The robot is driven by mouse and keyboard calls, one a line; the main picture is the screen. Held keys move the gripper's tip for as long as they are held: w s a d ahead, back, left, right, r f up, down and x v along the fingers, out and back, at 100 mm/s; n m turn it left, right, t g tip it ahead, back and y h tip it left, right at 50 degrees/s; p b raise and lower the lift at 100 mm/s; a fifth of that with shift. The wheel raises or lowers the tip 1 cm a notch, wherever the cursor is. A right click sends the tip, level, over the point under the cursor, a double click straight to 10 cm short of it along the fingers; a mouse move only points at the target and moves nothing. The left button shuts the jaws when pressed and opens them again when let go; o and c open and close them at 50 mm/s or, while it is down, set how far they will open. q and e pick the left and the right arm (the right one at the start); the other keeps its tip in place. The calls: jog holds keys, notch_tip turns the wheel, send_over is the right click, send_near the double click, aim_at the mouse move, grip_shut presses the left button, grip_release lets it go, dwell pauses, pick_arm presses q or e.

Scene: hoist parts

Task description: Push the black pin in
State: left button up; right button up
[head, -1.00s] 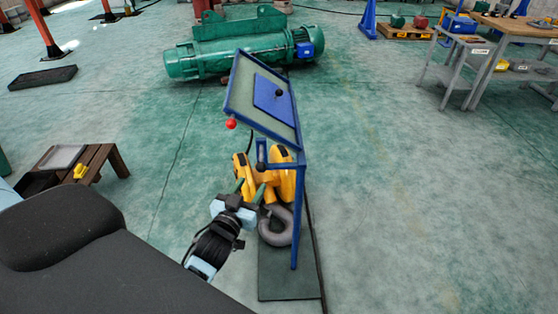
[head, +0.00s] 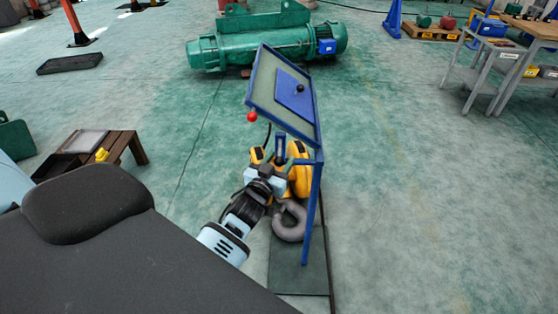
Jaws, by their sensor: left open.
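A blue-framed stand (head: 313,205) holds a tilted panel with a blue plate (head: 296,97). A second black knob, seen on the stand's bracket earlier, is now hidden behind my left gripper. I cannot tell which knob is the pin's. My left gripper (head: 279,163) is open below the panel, in front of the yellow hoist body (head: 300,180). I cannot tell whether it touches anything. My right gripper is out of view.
A grey hook (head: 291,222) hangs below the yellow body, over a dark base plate (head: 285,268). A low wooden bench (head: 128,146) stands at left and a green motor (head: 267,46) behind.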

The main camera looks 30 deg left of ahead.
aim_at(280, 148)
pick_arm(q)
jog(key=shift+w, duration=0.15)
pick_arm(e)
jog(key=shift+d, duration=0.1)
pick_arm(q)
jog(key=c, duration=0.4)
grip_shut()
jog(key=shift+w+a+b, duration=0.15)
jog(key=shift+w+a, duration=0.25)
jog(key=shift+w, duration=0.25)
jog(key=shift+w+a+b, duration=0.2)
jog(key=shift+w+a, duration=0.2)
jog(key=shift+w, duration=0.3)
jog(key=shift+w+a+b, duration=0.15)
jog(key=shift+w+a, duration=0.25)
jog(key=shift+w, duration=0.25)
jog(key=shift+r, duration=0.1)
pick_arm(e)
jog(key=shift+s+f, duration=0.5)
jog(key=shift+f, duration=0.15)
pick_arm(q)
jog(key=shift+o, duration=0.6)
grip_release()
jog(key=shift+o, duration=1.4)
jog(key=shift+w, duration=0.15)
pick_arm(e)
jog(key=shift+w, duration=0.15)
